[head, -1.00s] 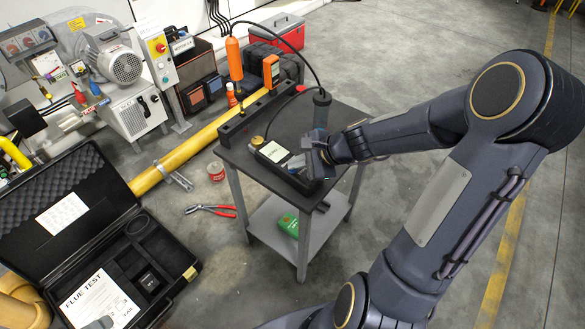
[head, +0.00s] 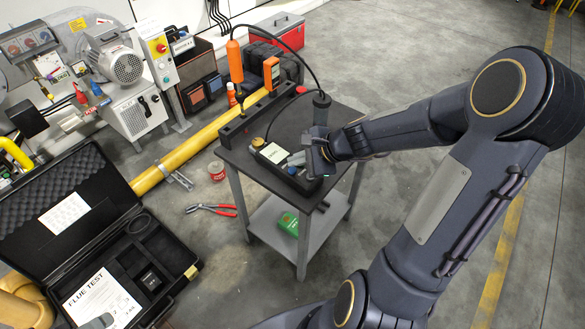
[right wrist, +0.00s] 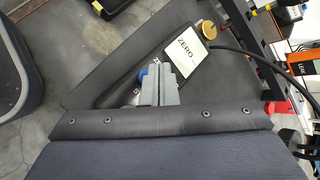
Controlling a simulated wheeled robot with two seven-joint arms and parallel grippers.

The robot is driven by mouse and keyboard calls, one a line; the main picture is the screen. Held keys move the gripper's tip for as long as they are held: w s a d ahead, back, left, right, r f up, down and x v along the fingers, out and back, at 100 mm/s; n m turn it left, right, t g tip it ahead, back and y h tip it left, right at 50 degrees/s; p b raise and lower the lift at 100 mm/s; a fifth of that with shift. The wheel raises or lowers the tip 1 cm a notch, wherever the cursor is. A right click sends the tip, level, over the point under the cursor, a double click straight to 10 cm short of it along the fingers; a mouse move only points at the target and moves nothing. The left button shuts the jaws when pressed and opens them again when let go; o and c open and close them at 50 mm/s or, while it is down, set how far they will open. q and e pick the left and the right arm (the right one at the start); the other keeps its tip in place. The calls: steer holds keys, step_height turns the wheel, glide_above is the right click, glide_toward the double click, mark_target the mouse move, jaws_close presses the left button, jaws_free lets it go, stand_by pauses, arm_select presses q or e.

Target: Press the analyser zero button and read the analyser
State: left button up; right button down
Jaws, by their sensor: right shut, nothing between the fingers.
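A dark box with a white label (head: 274,152) lies on the small black table. In the right wrist view its label reads ZERO (right wrist: 186,49), and a brass knob (right wrist: 208,30) stands at its far end. My right gripper (head: 297,158) is over the near end of this box. In the right wrist view its fingers (right wrist: 157,78) are shut and empty, beside the label. A blue part (right wrist: 143,76) shows partly behind them; whether they touch it is unclear. An orange handheld instrument (head: 271,72) stands at the table's back; its reading is too small to tell. My left gripper is not in view.
A black rail (head: 255,112) runs along the table's back edge, with a black hose looping above it. An open FLUE TEST case (head: 190,272) lies at lower left. Red pliers (head: 212,209) and a red tin (head: 217,171) are on the floor. Floor right of the table is clear.

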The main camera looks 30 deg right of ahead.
mark_target(297, 173)
step_height(297, 173, up, 5)
steer(key=p, duration=0.4)
stand_by(0.4)
steer(key=s+a+r+n, duration=0.5)
steer(key=r+n, duration=0.1)
steer(key=s+a+r+n+g+h, duration=0.1)
steer(key=s+a+r+n+g, duration=0.15)
steer(key=s+n, duration=1.2)
step_height(297, 173, up, 14)
steer(key=s+m+p, duration=0.1)
steer(key=m+p, duration=0.1)
steer(key=p, duration=1.2)
steer(key=shift+s+a+r+p, duration=0.15)
steer(key=shift+s+a+p, duration=0.15)
steer(key=shift+s, duration=0.05)
